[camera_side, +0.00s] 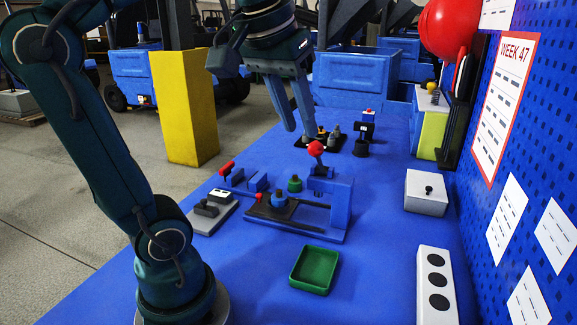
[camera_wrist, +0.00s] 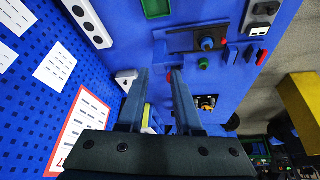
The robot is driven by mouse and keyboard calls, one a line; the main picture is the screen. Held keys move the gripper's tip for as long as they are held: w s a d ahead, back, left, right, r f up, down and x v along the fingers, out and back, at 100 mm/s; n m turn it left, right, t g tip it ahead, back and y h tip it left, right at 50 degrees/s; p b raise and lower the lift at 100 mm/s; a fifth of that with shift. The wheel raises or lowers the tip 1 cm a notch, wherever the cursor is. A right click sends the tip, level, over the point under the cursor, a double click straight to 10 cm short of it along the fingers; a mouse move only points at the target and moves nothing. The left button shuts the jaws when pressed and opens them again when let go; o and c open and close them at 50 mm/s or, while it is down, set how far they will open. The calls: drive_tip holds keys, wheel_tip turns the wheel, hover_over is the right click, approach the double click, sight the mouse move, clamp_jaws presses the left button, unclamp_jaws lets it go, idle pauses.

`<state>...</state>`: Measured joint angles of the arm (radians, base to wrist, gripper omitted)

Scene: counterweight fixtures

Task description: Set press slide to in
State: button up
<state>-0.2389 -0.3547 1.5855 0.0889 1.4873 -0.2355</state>
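In the side view, a blue press-like fixture (camera_side: 341,205) stands mid-table, with a red ball lever (camera_side: 316,149) at its back. A dark slide bed (camera_side: 265,212) carries a blue round piece with a dark knob (camera_side: 279,199) at its left part, away from the upright block at the right. The fixture also shows in the wrist view (camera_wrist: 190,42). Which part is the press slide is not certain. My gripper (camera_side: 301,136) is open and empty, above the table behind the fixture. Its two fingers are apart in the wrist view (camera_wrist: 160,72), touching nothing.
A green tray (camera_side: 315,268) lies in front of the fixture. A grey box with a black knob (camera_side: 427,195) and a white panel with black circles (camera_side: 436,290) stand at right. A grey switch box (camera_side: 211,213) is at left. The blue pegboard wall bounds the right side.

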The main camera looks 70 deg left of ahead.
drive_tip(key=w+a+n+g+y, duration=0.25)
drive_tip(key=a+n, duration=0.35)
drive_tip(key=a, duration=0.4)
drive_tip(key=n+g, duration=0.2)
drive_tip(key=n, duration=0.4)
hover_over(259, 194)
drive_tip(key=d, duration=0.3)
drive_tip(key=f, duration=0.9)
drive_tip(key=a+f, duration=0.1)
drive_tip(key=f, duration=1.4)
drive_tip(key=shift+a, duration=0.25)
drive_tip(key=shift+a+f, duration=0.25)
drive_tip(key=shift+f, duration=0.35)
clamp_jaws()
